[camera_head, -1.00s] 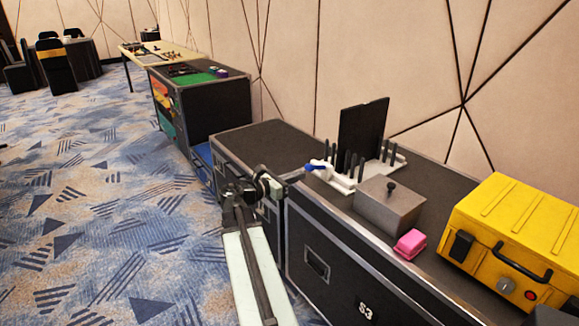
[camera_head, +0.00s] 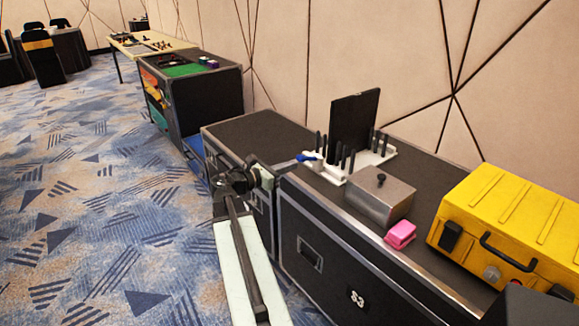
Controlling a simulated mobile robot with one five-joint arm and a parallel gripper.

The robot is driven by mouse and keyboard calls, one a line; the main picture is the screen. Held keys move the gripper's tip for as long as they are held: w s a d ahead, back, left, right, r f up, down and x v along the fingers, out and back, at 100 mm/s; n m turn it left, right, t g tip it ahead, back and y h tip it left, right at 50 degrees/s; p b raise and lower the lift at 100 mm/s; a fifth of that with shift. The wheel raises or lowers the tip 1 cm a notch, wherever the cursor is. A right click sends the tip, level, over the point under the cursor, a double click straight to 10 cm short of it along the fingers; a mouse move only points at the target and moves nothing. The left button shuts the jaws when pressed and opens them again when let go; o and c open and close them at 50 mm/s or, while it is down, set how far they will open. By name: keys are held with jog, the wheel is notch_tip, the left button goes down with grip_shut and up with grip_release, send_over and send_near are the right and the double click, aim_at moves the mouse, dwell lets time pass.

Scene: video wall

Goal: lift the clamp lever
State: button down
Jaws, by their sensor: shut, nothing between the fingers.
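A blue lever (camera_head: 307,157) sits at the left end of a white fixture (camera_head: 359,176) on top of a black flight case; I take it as the clamp lever. It appears to lie low, near level. The fixture has several dark upright pegs, and a black panel (camera_head: 354,120) stands upright in it. My gripper (camera_head: 264,177) is at the end of my arm, in front of the cases, to the left of and nearer than the lever. It is apart from the lever and holds nothing. Its fingertips are small and dark here.
A grey metal box (camera_head: 380,199) with a black knob, a pink block (camera_head: 400,235) and a yellow case (camera_head: 500,222) stand right of the fixture. A lower-left black case top (camera_head: 255,134) is bare. Patterned carpet (camera_head: 95,220) is open at left.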

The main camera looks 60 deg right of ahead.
jog(key=p+v, duration=0.1)
jog(key=v, duration=0.8)
jog(key=shift+w+a+r, duration=0.15)
jog(key=shift+a+r, duration=0.05)
jog(key=shift+r, duration=0.2)
jog(key=shift+w, duration=0.1)
jog(key=w+a+f+n+t, duration=0.15)
jog(key=w+a+t, duration=0.25)
jog(key=w+a, duration=0.5)
jog(key=w+a+f+t+y, duration=0.25)
jog(key=w+a+f, duration=0.2)
jog(key=a, duration=0.35)
jog(key=w+a+f+t+y, duration=0.1)
jog(key=w+a+f+y, duration=0.2)
jog(key=a+f, duration=0.4)
jog(key=a+f+m+y, duration=0.3)
jog(key=a+m, duration=0.2)
jog(key=a, duration=0.4)
jog(key=s+a+f+m+y, duration=0.1)
jog(key=a+f+m+y, duration=0.3)
jog(key=a, duration=0.5)
jog(key=a+f+m+y, duration=0.25)
jog(key=a+m, duration=0.35)
jog(key=a, duration=0.3)
notch_tip(320, 180, up, 27)
jog(key=p, duration=2.6)
jog(key=shift+g+y, duration=0.3)
jog(key=shift+g, duration=0.15)
